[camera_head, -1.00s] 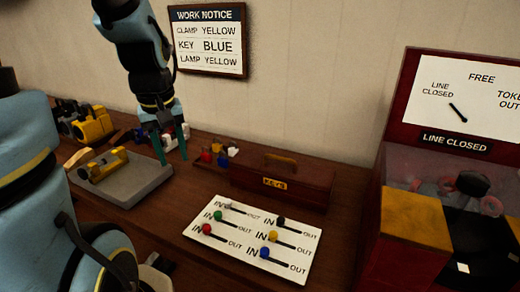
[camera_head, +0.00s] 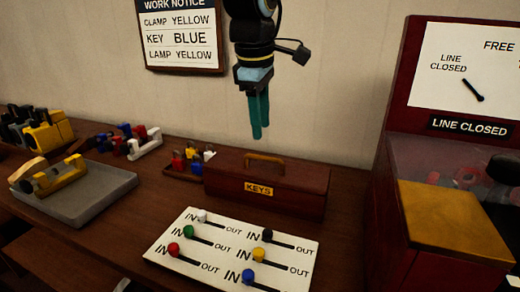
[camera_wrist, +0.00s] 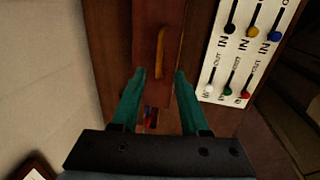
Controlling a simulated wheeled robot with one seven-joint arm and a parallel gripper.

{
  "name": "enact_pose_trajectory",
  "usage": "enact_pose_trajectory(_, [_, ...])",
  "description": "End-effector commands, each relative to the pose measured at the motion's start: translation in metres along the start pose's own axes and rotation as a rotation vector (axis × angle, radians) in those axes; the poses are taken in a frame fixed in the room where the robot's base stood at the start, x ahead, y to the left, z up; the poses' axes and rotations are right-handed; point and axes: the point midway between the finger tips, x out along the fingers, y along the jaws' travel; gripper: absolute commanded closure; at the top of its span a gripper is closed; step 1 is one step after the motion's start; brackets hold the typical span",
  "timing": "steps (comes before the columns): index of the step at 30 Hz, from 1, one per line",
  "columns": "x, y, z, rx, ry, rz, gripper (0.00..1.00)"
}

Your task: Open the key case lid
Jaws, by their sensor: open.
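The key case (camera_head: 285,193) is a dark red-brown wooden box with a yellow KEYS label, standing at the back of the bench. Its lid is shut, with a tan arched handle (camera_head: 264,159) on top. In the wrist view the handle (camera_wrist: 161,52) lies beyond the fingertips, roughly midway between them. My gripper (camera_head: 259,136) hangs pointing down above the case, its green fingers clear of the handle. It is open and empty; the finger gap also shows in the wrist view (camera_wrist: 160,74).
A white IN/OUT board (camera_head: 232,254) with coloured knobs lies in front of the case. A small tray of coloured pieces (camera_head: 187,163) sits left of it. A grey tray (camera_head: 80,193) with a brass clamp is farther left. The red LINE CLOSED cabinet (camera_head: 395,190) stands right.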

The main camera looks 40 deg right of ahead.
Motion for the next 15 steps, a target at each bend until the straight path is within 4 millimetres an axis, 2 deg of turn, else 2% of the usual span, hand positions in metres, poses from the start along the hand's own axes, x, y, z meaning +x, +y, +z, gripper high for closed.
enact_pose_trajectory(7, [0.046,-0.001,-0.001,0.001,0.001,-0.005,0.55])
enact_pose_trajectory(12, [0.067,-0.001,-0.001,0.001,0.001,-0.003,0.55])
enact_pose_trajectory(15, [0.073,0.000,-0.001,0.001,0.000,-0.001,0.55])
